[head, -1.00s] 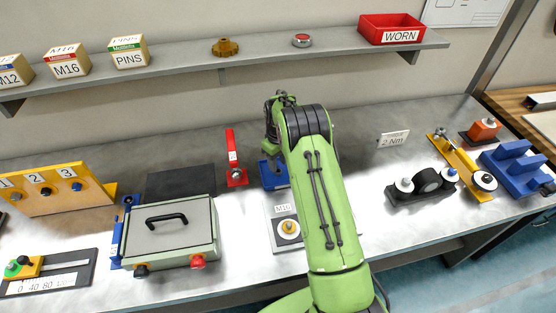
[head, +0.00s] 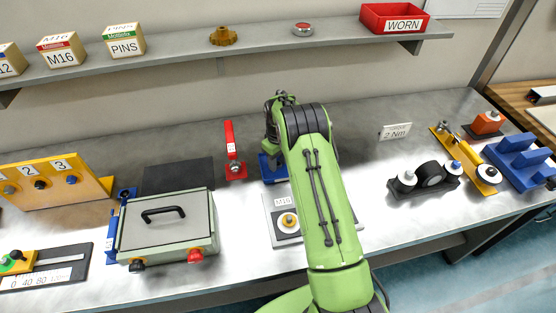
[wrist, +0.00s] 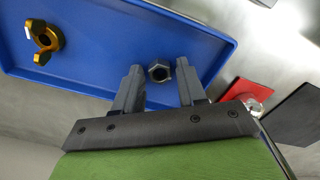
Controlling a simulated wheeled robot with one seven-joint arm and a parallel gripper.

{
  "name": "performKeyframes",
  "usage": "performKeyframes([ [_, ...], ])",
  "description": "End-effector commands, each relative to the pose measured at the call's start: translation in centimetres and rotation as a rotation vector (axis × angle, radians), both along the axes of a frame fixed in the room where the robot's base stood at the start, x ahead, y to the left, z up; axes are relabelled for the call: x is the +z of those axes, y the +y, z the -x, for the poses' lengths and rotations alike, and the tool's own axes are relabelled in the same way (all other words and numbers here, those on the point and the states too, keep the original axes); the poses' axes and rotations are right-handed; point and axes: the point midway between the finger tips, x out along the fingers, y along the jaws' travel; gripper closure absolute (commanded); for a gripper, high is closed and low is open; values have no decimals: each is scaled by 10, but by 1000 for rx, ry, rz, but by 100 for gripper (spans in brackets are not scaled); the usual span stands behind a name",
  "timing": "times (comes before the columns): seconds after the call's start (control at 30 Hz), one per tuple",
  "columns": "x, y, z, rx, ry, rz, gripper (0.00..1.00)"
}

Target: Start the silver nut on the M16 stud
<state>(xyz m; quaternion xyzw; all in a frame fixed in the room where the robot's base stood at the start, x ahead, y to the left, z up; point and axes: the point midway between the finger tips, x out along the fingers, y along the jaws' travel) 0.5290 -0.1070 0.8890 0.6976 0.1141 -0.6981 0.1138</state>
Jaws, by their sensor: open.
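The silver hex nut (wrist: 159,71) lies in the blue tray (wrist: 100,50) in the wrist view. My gripper (wrist: 159,78) is open, with one finger on each side of the nut and gaps showing between. I cannot tell its height above the tray. In the head view the blue tray (head: 270,175) is mostly hidden behind my arm, and my gripper and the nut are hidden there. A grey plate labelled M16 (head: 270,207) carries a pale round disc with a yellow centre (head: 287,222). The stud's thread is too small to make out.
A brass wing-nut-like part (wrist: 43,40) lies in the same tray. A red upright lever (head: 230,140) stands just left of the tray. A grey lidded box (head: 165,230) stands at front left. The bench is clear right of my arm up to the black roller fixture (head: 430,178).

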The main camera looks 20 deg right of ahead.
Motion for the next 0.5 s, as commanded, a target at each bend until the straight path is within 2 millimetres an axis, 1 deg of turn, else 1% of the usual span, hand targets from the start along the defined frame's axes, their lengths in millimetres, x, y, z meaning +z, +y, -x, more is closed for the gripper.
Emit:
performKeyframes([
  [0.07, 1, 0, 0, 0, 0, 0, 60],
  [0.1, 1, 0, 0, 0, 0, 0, 63],
  [0.33, 1, 0, 0, 0, 0, 0, 98],
  [0.37, 1, 0, 0, 0, -1, 0, 99],
  [0.5, 3, 0, 0, 0, -1, 1, 99],
])
